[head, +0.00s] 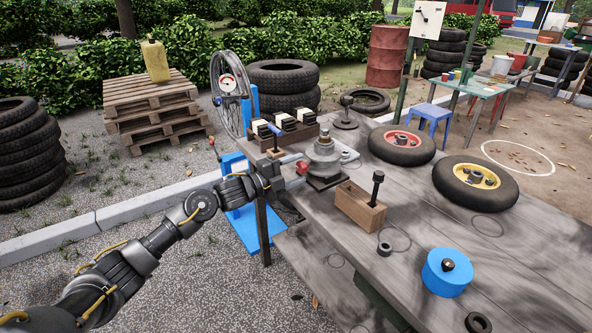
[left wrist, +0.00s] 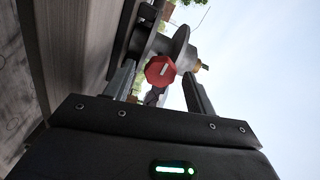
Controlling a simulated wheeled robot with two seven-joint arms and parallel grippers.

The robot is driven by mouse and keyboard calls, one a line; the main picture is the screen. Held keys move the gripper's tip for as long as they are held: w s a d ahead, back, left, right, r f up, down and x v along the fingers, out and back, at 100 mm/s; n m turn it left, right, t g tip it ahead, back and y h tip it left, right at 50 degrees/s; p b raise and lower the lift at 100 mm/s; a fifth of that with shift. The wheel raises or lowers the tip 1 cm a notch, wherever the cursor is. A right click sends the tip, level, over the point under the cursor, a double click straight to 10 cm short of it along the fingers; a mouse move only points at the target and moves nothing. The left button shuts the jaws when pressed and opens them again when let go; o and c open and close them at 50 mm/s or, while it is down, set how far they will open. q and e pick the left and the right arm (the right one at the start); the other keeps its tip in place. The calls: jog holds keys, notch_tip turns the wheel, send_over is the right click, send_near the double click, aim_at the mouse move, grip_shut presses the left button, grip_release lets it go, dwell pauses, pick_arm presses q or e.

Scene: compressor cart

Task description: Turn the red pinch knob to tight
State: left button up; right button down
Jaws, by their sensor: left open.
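The red pinch knob (head: 302,168) sits on the near left side of a grey metal fixture (head: 325,160) on the workbench. In the left wrist view the knob (left wrist: 160,70) is a faceted red disc with a pale line across its face. My left gripper (head: 276,174) is just left of the knob in the head view. In the left wrist view its two fingers (left wrist: 157,92) are apart, with the knob seen between and beyond their tips. I cannot tell whether a finger touches it. My right gripper is not in view.
A wooden block with a black-topped peg (head: 360,207) stands right of the fixture. A dark wooden rack (head: 283,135) stands behind my left gripper. Two small wheels (head: 475,186) and a blue cylinder (head: 447,272) are on the bench (head: 420,215).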

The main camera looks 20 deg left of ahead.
pick_arm(q)
jog(key=v, duration=1)
jog(key=shift+s, duration=0.15)
jog(key=shift+a, duration=0.15)
